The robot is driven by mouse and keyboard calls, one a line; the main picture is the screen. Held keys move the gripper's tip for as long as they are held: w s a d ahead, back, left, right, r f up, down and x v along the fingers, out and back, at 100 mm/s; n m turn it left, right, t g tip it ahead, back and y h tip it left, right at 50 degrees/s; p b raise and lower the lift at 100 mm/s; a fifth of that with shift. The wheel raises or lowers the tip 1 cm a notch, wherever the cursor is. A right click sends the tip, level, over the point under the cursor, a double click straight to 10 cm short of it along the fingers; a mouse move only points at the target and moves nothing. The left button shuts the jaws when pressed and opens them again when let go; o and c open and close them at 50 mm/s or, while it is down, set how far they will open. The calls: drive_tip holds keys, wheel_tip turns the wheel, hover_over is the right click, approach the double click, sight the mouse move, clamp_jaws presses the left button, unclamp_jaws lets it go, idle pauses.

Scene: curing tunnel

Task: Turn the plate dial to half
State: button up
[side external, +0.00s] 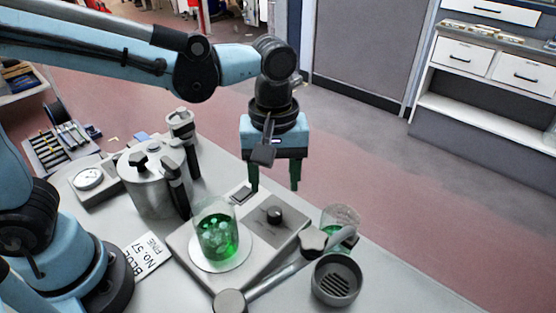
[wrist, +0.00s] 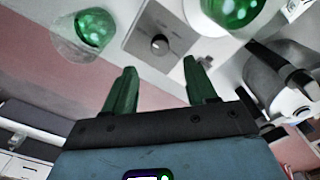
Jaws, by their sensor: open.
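The plate dial is a dark round knob (side external: 274,215) on the sloped grey panel of the hot plate (side external: 184,248). In the wrist view the knob (wrist: 159,43) sits above and between my fingers, apart from them. A white mark shows on it, but its exact setting is too small to read. My gripper (side external: 275,187) has green fingers and is open and empty, above the table just behind the knob. The fingers also show in the wrist view (wrist: 163,78). A glass beaker of green liquid (side external: 216,233) stands on the plate's round white top.
A second beaker with green liquid (side external: 341,222) stands to the right, near a grey slotted cup (side external: 336,280) and a lever arm. The air behind the table is free.

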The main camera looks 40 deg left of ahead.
sight(275, 211)
wheel_tip(275, 211, down, 8)
drive_tip(key=shift+r, duration=0.25)
drive_tip(key=c, duration=1.1)
clamp_jaws()
